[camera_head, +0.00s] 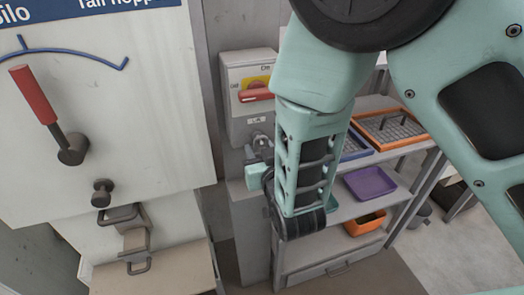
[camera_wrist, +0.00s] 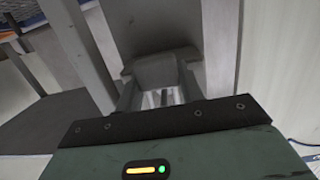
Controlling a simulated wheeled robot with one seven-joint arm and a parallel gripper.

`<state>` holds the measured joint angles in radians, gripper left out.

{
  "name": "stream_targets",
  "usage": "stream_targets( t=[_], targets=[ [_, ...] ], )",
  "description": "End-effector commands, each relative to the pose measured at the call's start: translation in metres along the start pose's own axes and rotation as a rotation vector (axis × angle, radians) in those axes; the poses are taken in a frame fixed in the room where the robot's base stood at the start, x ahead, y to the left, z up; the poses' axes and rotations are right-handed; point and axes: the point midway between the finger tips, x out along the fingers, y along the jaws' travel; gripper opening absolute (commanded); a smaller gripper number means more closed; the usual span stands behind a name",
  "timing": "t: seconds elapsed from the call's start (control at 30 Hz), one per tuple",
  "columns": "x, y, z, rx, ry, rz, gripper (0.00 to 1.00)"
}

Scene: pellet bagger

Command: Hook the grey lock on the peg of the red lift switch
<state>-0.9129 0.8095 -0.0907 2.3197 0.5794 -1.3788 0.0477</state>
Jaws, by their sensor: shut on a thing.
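The red lift switch (camera_head: 257,95) is a red handle on a yellow plate, on the front of a grey box in the middle of the head view. Below it is a small label; the peg cannot be told apart clearly. My gripper (camera_head: 262,150) is just below the box, mostly hidden behind my arm in the head view. It is shut on a small grey thing (camera_head: 263,139), which looks like the grey lock, close under the switch box. In the wrist view my gripper (camera_wrist: 162,97) faces grey surfaces, and the lock's outline is unclear. Whether the lock touches the peg cannot be told.
A white silo panel (camera_head: 120,120) with a red-handled lever (camera_head: 40,105) and a dark knob (camera_head: 102,190) stands at left. Grey shelves at right hold an orange-rimmed tray (camera_head: 363,119), a purple tray (camera_head: 369,184) and an orange bin (camera_head: 364,224).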

Motion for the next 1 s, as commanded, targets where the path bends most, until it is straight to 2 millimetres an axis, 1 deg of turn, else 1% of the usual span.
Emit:
stream_targets(
  t=[0.03,0.33,0.37,0.4,0.43,0.83,0.93,1.0],
  targets=[
    [0.005,0.004,0.005,-0.004,-0.008,0.010,0.15],
    [0.006,0.005,0.005,-0.005,-0.008,0.013,0.15],
    [0.006,0.005,0.005,-0.006,-0.008,0.013,0.46],
    [0.006,0.006,0.005,-0.006,-0.008,0.013,0.57],
    [0.006,0.005,0.005,-0.006,-0.008,0.013,0.63],
    [0.004,0.003,0.006,-0.007,-0.010,0.005,0.63],
    [-0.004,0.001,0.007,-0.005,-0.009,0.002,0.63],
    [-0.014,0.000,0.008,-0.005,-0.010,0.000,0.63]
  ],
)
